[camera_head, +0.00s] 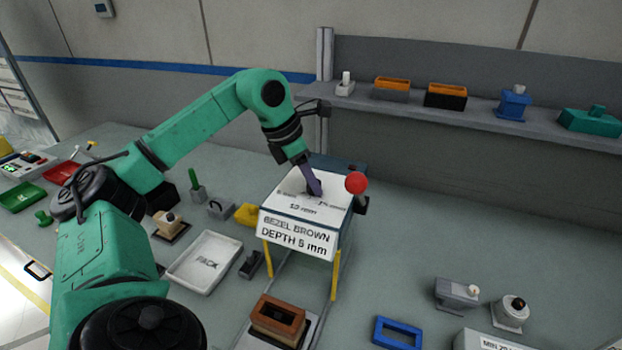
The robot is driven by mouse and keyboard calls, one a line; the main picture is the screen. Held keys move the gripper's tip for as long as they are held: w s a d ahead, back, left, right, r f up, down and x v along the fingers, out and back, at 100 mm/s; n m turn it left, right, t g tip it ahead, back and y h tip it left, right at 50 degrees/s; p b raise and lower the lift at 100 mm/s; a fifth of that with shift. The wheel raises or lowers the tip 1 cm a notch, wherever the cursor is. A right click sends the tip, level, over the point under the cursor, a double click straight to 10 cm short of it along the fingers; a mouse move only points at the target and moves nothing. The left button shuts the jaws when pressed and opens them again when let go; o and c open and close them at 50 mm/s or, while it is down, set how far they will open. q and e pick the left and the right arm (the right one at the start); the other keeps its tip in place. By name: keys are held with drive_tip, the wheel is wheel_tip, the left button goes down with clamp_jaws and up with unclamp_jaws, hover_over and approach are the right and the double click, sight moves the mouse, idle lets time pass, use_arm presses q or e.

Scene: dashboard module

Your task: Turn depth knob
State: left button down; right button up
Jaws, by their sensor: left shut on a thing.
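A white-topped box (284,205) stands on yellow legs on the table, with depth marks in mm printed on its top. Its front label (297,236) reads "BEZEL BROWN DEPTH 5 mm". My left gripper (315,190) reaches down onto the top of the box and is shut there. The depth knob is hidden or too small to make out under the fingers, so the thing gripped appears to be the knob. A red ball (356,183) on a lever stands at the right side of the box. My right gripper is not in view.
A brown bezel block (278,316) sits in front of the box, and a white PACK tray (204,262) lies to the left. A blue frame (397,333) and grey fixtures (457,293) are at the right. A shelf (420,108) with coloured parts runs behind.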

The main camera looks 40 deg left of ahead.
use_arm(q)
drive_tip(key=m+h+p, duration=0.1)
drive_tip(key=m, duration=0.2)
drive_tip(key=shift+a+r+p, duration=0.1)
drive_tip(key=shift+r+p, duration=0.1)
drive_tip(key=shift+p, duration=0.15)
drive_tip(key=m+g+p, duration=0.1)
drive_tip(key=m+p, duration=0.1)
drive_tip(key=shift+w+r+m+h, duration=0.1)
drive_tip(key=shift+w+m+h, duration=0.05)
drive_tip(key=shift+m+h, duration=0.25)
drive_tip(key=m+g+p, duration=0.1)
drive_tip(key=m+p, duration=0.2)
drive_tip(key=shift+w+g+h, duration=0.1)
drive_tip(key=shift+g+h, duration=0.2)
drive_tip(key=shift+f+m+g+p, duration=0.2)
drive_tip(key=shift+m+g+p, duration=0.2)
drive_tip(key=shift+m+p, duration=0.65)
drive_tip(key=shift+m, duration=0.45)
drive_tip(key=c, duration=0.5)
unclamp_jaws()
drive_tip(key=shift+a, duration=0.1)
